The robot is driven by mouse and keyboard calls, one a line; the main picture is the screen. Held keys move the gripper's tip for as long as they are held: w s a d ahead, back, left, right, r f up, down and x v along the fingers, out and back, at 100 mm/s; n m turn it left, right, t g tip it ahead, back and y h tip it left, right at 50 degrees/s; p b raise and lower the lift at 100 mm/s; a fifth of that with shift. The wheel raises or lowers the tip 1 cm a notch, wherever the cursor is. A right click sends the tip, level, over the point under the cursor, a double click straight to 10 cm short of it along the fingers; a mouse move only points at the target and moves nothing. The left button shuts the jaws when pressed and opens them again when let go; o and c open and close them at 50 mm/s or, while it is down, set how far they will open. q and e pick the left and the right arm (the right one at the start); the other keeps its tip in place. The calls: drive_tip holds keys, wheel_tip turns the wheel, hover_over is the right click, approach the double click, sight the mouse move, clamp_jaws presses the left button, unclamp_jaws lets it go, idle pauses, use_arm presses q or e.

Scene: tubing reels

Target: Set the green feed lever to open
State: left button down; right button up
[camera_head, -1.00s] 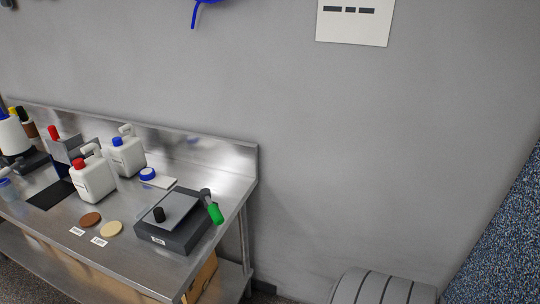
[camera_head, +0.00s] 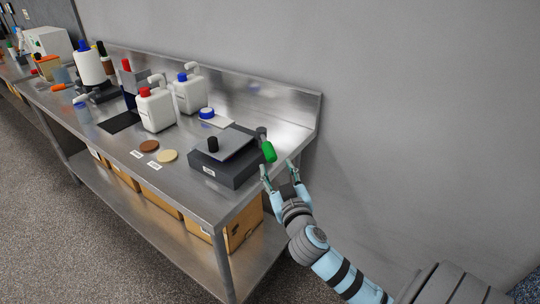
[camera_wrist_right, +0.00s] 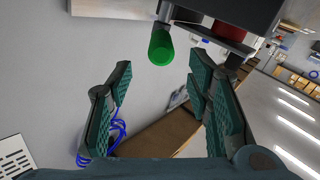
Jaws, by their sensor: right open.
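The green feed lever (camera_head: 269,151) sticks out from the right side of a dark grey box (camera_head: 226,160) at the right end of the steel bench. Its green grip slants down to the right. My right gripper (camera_head: 279,170) is open and empty, just below and right of the grip in the head view. In the right wrist view the lever's green end (camera_wrist_right: 161,47) lies ahead of the open fingers (camera_wrist_right: 160,85), toward the top of the picture, and nothing is between the fingers. My left gripper is not in view.
The steel bench (camera_head: 205,196) also carries white jugs (camera_head: 156,111) with red and blue caps, two round discs (camera_head: 167,156), and a paper roll (camera_head: 88,64). The grey wall (camera_head: 420,110) stands behind. Cardboard boxes (camera_head: 244,226) sit on the shelf below.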

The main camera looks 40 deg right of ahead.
sight(272, 159)
drive_tip(key=x, duration=0.8)
drive_tip(key=shift+w+f, duration=0.15)
drive_tip(key=shift+w, duration=0.1)
clamp_jaws()
